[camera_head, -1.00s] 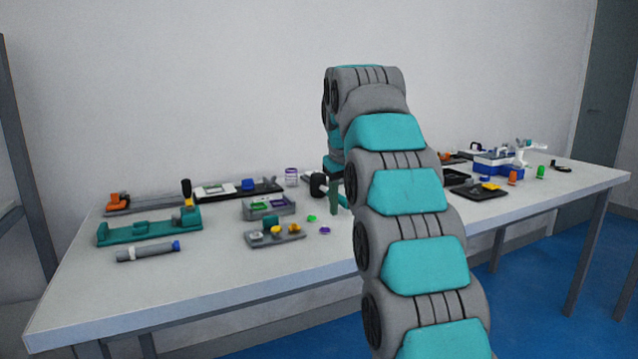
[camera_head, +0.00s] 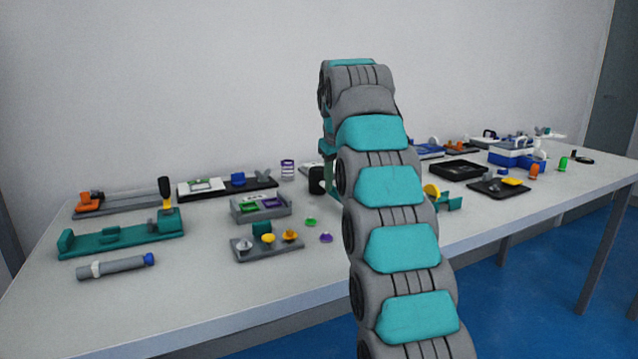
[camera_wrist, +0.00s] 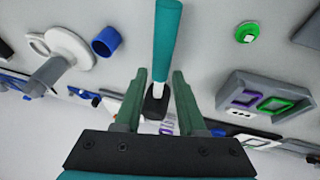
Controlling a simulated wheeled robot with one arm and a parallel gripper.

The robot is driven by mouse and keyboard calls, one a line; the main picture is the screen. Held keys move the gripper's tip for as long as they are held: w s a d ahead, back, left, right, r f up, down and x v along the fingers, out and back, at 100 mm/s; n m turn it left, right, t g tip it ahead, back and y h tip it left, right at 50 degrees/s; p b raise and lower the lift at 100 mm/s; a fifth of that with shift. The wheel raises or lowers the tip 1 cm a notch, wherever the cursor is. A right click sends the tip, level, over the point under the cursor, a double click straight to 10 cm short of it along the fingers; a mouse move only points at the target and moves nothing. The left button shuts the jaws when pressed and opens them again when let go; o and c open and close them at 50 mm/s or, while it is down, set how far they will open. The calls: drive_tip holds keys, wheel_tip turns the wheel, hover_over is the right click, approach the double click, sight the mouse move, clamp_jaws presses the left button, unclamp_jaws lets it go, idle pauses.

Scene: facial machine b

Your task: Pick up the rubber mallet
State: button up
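The rubber mallet has a teal handle (camera_wrist: 167,40) and a black head (camera_wrist: 155,104), joined by a short white neck. In the wrist view the handle runs from the top edge down toward my gripper (camera_wrist: 159,72). My gripper's two green fingers are apart, one on each side of the lower handle, with visible gaps. The head shows farther in, between the fingers. I cannot tell the exact depth between fingers and handle. In the head view the black head (camera_head: 317,181) shows just left of my gripper, while the handle is hidden behind my arm.
A grey tray (camera_head: 262,216) with green and purple pieces stands left of the mallet. A grey plate (camera_head: 267,252) with knobs and loose caps (camera_head: 326,237) lie in front. A striped jar (camera_head: 287,170) stands behind. More equipment fills the table's right side.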

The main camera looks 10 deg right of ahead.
sight(336, 189)
drive_tip(key=shift+x, duration=2.4)
drive_tip(key=shift+s+f, duration=0.1)
clamp_jaws()
